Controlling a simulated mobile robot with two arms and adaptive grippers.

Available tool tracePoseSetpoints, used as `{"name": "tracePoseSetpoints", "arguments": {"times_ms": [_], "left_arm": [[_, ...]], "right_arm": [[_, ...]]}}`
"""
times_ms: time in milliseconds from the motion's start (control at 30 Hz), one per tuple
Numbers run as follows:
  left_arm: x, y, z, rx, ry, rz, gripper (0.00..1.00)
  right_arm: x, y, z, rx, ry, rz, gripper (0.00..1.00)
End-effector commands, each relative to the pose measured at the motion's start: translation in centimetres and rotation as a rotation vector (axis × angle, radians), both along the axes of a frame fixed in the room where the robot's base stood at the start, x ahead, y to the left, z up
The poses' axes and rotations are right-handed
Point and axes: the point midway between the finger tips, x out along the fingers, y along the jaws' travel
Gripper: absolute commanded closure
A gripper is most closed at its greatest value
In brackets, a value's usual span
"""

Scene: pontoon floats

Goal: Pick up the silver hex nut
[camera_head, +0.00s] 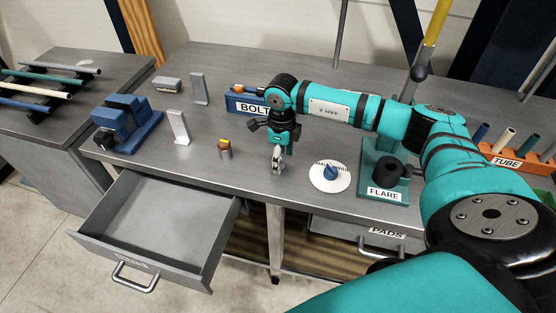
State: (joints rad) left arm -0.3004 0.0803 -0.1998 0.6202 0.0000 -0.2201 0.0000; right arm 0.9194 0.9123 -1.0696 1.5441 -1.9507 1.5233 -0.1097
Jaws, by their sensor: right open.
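I cannot make out a silver hex nut for certain. My right gripper (277,162) is open and points down over the front part of the grey workbench (190,70), right of a small grey cylinder with an orange top (225,150). The arm partly hides the bin labelled BOLT (242,103), whose contents show only as small orange and dark pieces. My left gripper is out of view.
A blue vise (125,130) and two grey upright brackets (179,127) stand left. A white disc with a blue knob (330,175) and the FLARE stand (383,190) are right. An open, empty-looking drawer (160,215) juts out at front left.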

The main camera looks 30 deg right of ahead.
Motion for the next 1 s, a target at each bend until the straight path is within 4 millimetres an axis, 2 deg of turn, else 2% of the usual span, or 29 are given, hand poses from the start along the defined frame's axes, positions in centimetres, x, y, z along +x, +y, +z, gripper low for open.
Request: {"name": "tracePoseSetpoints", "arguments": {"times_ms": [133,367,467,833,1000], "left_arm": [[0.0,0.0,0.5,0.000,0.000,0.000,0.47],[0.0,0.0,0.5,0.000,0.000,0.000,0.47],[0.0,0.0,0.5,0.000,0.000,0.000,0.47],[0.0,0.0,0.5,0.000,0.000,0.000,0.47],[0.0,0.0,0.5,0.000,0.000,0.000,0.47]], "right_arm": [[-0.1,0.1,-1.4,0.001,0.002,0.000,0.40],[0.0,0.1,-1.7,0.001,-0.001,0.000,0.40],[0.0,0.1,-1.7,0.001,-0.001,0.000,0.51],[0.0,0.0,-1.6,0.001,-0.001,0.000,0.99],[0.0,0.0,-1.6,0.001,-0.002,0.000,1.00]]}}
